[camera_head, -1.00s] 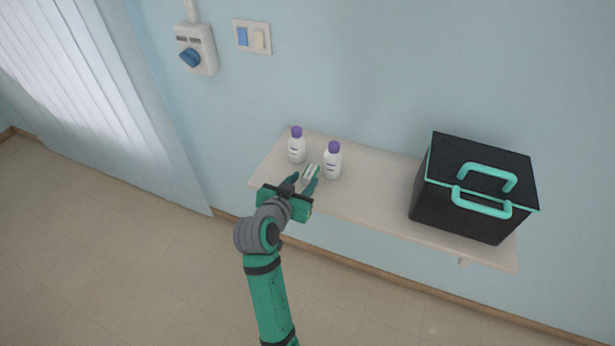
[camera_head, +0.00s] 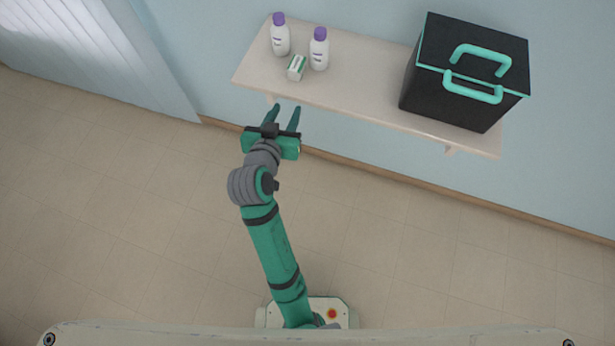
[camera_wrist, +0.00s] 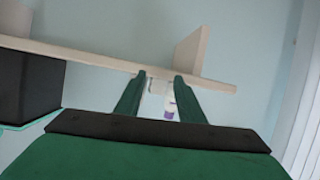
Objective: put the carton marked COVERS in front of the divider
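A small white carton with green on it (camera_head: 296,68) sits on the wall shelf, close to its front edge and in front of two white bottles. Its lettering is too small to read. My gripper (camera_head: 283,112) is open and empty, just off the shelf's front edge, with its fingers pointing at the carton. In the wrist view, the carton (camera_wrist: 157,88) shows between the open fingers, apart from them, with part of a bottle beside it. I cannot make out a divider in either view.
The shelf (camera_head: 365,98) also holds a bottle with a purple cap (camera_head: 280,38), a second one (camera_head: 319,52) to its right, and a large black box with teal handles (camera_head: 462,75) at the right end. The shelf between bottles and box is clear.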

